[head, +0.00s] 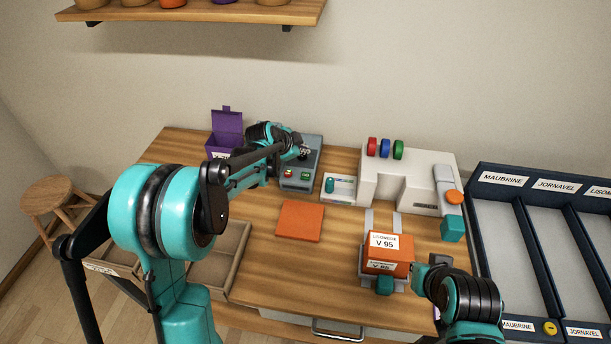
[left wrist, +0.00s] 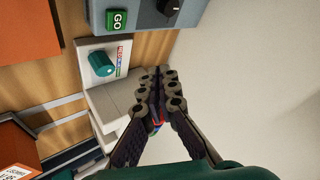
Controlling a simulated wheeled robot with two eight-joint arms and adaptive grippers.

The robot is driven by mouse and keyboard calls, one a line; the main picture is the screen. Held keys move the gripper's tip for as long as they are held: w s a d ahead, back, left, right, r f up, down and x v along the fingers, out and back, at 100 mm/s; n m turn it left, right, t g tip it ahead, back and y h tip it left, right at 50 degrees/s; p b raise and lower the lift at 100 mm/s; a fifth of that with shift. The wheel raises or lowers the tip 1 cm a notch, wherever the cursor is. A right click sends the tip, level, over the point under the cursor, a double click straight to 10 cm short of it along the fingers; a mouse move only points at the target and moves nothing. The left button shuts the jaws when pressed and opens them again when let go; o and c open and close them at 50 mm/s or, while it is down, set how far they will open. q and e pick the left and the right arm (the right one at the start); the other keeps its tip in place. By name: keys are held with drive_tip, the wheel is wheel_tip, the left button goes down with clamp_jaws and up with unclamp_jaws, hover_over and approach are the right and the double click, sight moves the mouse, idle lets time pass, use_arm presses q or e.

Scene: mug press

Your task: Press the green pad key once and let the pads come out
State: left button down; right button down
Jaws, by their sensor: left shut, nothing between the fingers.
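A grey-blue device (head: 301,182) stands at the back of the table and carries small keys on its front. In the left wrist view a green key marked GO (left wrist: 117,20) sits on this device, beside a black knob (left wrist: 168,7). My left gripper (head: 304,152) is over the device's upper part in the head view. Its fingers (left wrist: 158,88) are shut and empty, apart from the GO key in the left wrist view. I cannot tell its height above the device. My right gripper (head: 418,276) is beside the orange box (head: 387,250) labelled V 95; its fingertips are unclear.
A white panel with a teal knob (head: 329,185) and a white press (head: 410,178) stand right of the device. A purple box (head: 225,130) is behind my left arm. An orange mat (head: 300,222) lies mid-table. A dark rack (head: 515,215) stands at right.

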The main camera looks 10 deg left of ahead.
sight(304, 176)
use_arm(q)
drive_tip(key=shift+w+f, duration=0.45)
drive_tip(key=shift+w, duration=0.1)
drive_tip(key=shift+f, duration=0.1)
wheel_tip(304, 176, down, 9)
drive_tip(key=b, duration=0.6)
drive_tip(key=shift+r, duration=0.2)
idle(1.0)
drive_tip(key=shift+f+b, duration=0.45)
